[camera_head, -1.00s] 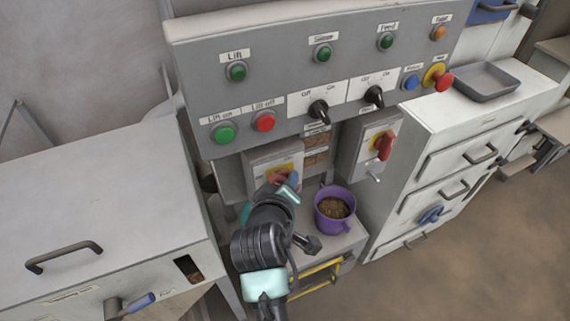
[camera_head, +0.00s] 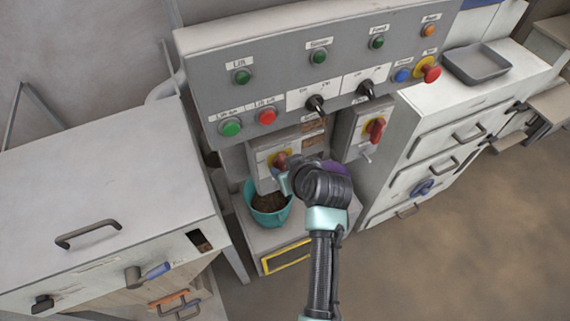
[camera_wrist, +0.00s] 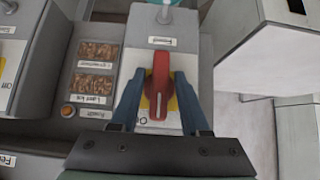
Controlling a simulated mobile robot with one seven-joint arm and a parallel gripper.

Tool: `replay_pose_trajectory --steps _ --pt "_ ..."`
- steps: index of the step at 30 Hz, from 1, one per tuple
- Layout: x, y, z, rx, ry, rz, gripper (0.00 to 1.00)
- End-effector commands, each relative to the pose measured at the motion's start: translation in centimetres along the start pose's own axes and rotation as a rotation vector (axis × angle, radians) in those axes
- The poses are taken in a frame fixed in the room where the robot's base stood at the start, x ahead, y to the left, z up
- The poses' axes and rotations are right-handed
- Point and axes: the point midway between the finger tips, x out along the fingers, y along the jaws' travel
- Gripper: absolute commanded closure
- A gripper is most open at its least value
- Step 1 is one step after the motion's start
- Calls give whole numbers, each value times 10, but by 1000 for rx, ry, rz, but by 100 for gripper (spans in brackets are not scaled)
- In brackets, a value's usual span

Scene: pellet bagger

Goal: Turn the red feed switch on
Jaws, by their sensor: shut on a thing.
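The left red switch (camera_head: 280,160) sits on a yellow plate on a grey box under the control panel. In the wrist view the red switch handle (camera_wrist: 159,84) stands lengthwise between my fingers, its far end toward a small label I cannot read clearly; an "O" mark shows near its near end. My gripper (camera_wrist: 158,98) is shut on this handle, with a blue finger on each side. In the head view my gripper (camera_head: 284,178) is at this switch, partly hidden by my arm. A second red switch (camera_head: 376,130) on yellow is on the box to the right.
A teal cup of pellets (camera_head: 268,212) stands below the switch. A purple cup (camera_head: 336,170) is mostly hidden behind my wrist. Black selector knobs (camera_head: 316,104) and an emergency button (camera_head: 428,70) are above. A grey cabinet (camera_head: 100,190) stands left, white drawers (camera_head: 430,150) right.

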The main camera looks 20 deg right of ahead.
Motion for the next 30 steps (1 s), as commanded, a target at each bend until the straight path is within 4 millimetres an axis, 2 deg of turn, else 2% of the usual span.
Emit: replay_pose_trajectory --steps 17,18,19,30 --pt "0 0 -2 20 6 -20 100" --pt "0 0 -2 20 6 -20 47" --pt "0 0 -2 20 6 -20 45" --pt "-6 0 0 20 1 -19 45"
